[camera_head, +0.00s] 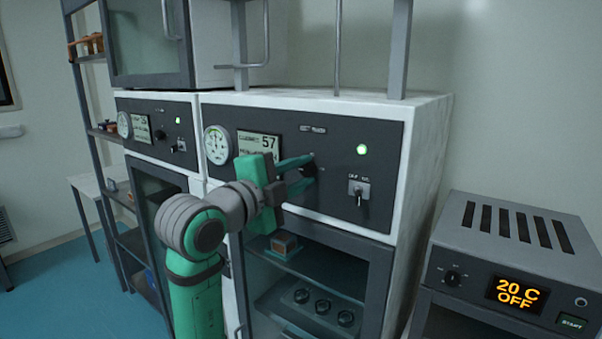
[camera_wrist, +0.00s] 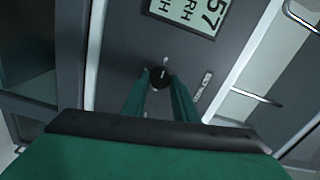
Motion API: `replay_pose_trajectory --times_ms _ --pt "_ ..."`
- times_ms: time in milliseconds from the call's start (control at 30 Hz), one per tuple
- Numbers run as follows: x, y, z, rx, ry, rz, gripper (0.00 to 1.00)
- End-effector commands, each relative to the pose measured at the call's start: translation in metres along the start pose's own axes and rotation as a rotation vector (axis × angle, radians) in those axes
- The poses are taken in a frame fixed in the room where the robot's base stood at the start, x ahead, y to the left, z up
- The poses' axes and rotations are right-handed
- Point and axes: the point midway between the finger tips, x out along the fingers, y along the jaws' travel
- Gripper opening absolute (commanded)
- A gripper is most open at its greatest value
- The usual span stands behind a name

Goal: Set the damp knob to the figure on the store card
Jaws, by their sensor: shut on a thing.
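The damp knob is a small round black knob (camera_wrist: 160,79) on the dark panel of the nearer white cabinet. My gripper (camera_wrist: 161,82) is shut on it, with a green finger on each side in the wrist view. A display (camera_head: 258,146) left of the knob reads 57 with smaller text. It also shows in the wrist view (camera_wrist: 184,12), with "57" and "RH". No store card that I can read is in view.
A round dial gauge (camera_head: 217,145) sits left of the display. A green lamp (camera_head: 361,150) and a key switch (camera_head: 358,191) are on the right of the panel. A grey oven (camera_head: 510,262) reading "20 C OFF" stands at the right. A similar cabinet panel (camera_head: 160,130) is further left.

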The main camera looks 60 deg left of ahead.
Motion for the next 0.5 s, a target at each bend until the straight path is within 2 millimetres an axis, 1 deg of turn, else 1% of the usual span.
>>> replay_pose_trajectory --times_ms 233,267,300,333,500 --pt "0.0004 0.0003 0.0007 0.000 -0.001 0.001 0.04" --pt "0.0004 0.0003 0.0007 0.000 -0.001 0.001 0.33" --pt "0.0004 0.0003 0.0006 0.000 -0.001 0.001 0.43" --pt "0.0004 0.0003 0.0005 0.000 -0.001 0.001 0.45" --pt "0.0002 0.0002 0.0003 0.000 -0.001 0.000 0.45"
